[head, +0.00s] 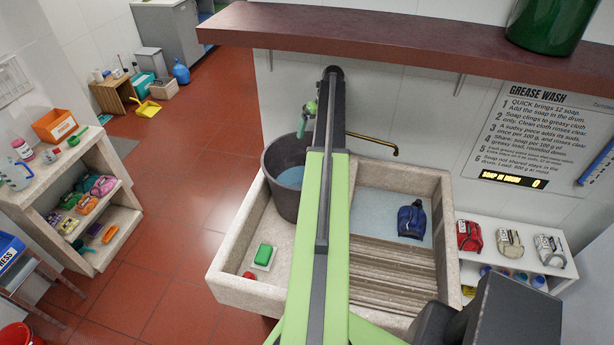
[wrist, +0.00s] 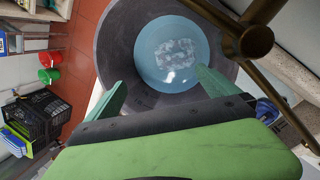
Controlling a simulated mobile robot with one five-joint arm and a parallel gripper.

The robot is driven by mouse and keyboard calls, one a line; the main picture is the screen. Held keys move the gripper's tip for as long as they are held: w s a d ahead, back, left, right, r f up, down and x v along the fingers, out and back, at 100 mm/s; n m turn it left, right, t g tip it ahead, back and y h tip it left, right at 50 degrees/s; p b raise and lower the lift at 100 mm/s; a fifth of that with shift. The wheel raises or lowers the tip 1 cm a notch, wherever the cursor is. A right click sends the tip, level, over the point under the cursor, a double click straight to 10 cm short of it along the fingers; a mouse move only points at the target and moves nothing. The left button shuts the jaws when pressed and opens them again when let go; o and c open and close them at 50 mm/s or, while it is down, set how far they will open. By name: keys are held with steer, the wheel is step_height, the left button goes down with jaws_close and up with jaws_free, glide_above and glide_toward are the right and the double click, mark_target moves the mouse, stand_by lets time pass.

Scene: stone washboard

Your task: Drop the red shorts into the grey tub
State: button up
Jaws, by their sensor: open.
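The grey tub (head: 272,180) stands at the back left of the stone sink, partly hidden by my arm. It holds blue water, and in the wrist view the tub (wrist: 115,45) lies below my gripper. My gripper (wrist: 162,88) is open above the tub, with nothing between its fingers. A pale patch shows in the water; I cannot tell what it is. A red folded item (head: 469,236), which looks like the red shorts, lies at the left end of the white shelf right of the sink, well away from my gripper.
A beige item (head: 510,243) and a white item (head: 550,250) sit beside the red one. A dark blue item (head: 411,221) lies in the right basin above the ribbed washboard (head: 395,275). A brass spout (head: 375,142) and a dark red overhead shelf (head: 420,38) are close by.

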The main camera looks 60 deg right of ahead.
steer(key=p+v, duration=0.4)
steer(key=v, duration=0.2)
steer(key=shift+f, duration=0.15)
